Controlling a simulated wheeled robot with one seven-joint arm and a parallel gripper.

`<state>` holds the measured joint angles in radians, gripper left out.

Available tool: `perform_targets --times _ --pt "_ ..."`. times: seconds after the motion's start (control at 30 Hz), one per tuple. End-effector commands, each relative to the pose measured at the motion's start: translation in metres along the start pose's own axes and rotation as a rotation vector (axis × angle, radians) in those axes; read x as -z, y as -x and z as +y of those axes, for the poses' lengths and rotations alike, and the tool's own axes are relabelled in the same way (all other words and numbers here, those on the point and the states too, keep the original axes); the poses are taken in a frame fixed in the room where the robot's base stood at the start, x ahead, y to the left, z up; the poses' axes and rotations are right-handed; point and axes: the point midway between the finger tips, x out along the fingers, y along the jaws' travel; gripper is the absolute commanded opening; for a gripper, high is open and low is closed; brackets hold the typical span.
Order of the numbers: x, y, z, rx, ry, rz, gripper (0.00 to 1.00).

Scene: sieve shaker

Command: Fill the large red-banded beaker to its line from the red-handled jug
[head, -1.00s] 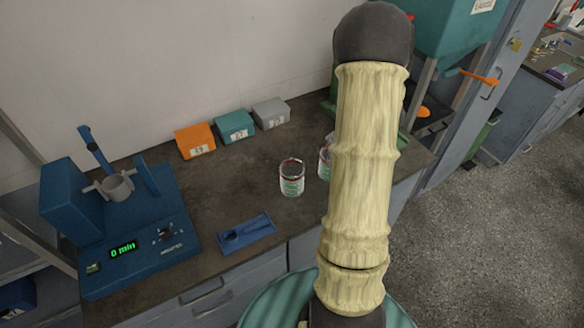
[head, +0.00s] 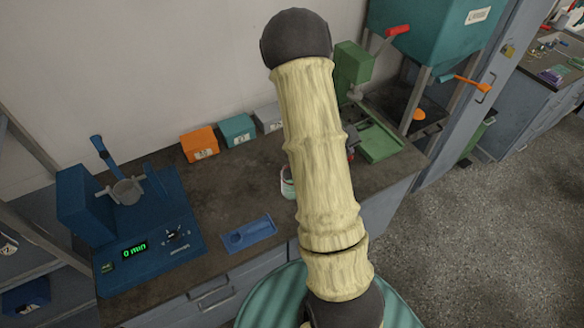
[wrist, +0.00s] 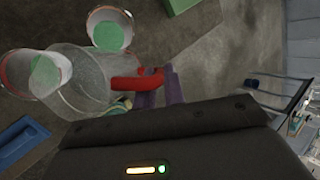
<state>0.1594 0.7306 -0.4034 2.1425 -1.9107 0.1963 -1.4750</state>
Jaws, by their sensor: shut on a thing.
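The clear jug (wrist: 85,85) is in the wrist view, with its red handle (wrist: 128,84) between the purple fingers of my gripper (wrist: 160,88). My gripper is shut on that handle. Two clear beakers with red bands and pale green patches show beside the jug: one at the top (wrist: 108,18), one at the left (wrist: 38,72), partly overlapped by the jug. I cannot tell which is larger, how far the jug tilts, or any liquid level. In the head view one beaker (head: 287,184) shows partly beside my arm. My arm hides the jug and gripper there.
A blue shaker (head: 150,245) reading 0 min stands left on the bench. Orange (head: 199,142), teal (head: 236,129) and grey (head: 268,117) boxes line the wall. A blue tray (head: 248,234) lies near the front edge. A green device (head: 378,142) stands right, by a teal hopper (head: 430,35).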

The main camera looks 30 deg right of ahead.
Motion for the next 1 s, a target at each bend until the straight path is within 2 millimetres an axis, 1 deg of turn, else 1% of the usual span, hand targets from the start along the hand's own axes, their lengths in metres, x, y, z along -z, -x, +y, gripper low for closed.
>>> perform_targets --times 0.03,0.2,0.43,1.0 --pt "-0.003 0.007 0.001 0.020 0.013 0.005 0.00" --pt "-0.007 0.013 0.009 0.097 0.045 0.022 0.00" --pt "-0.006 0.009 0.012 0.120 0.048 0.024 0.00" --pt "-0.008 0.012 0.015 0.162 0.067 0.031 0.00"
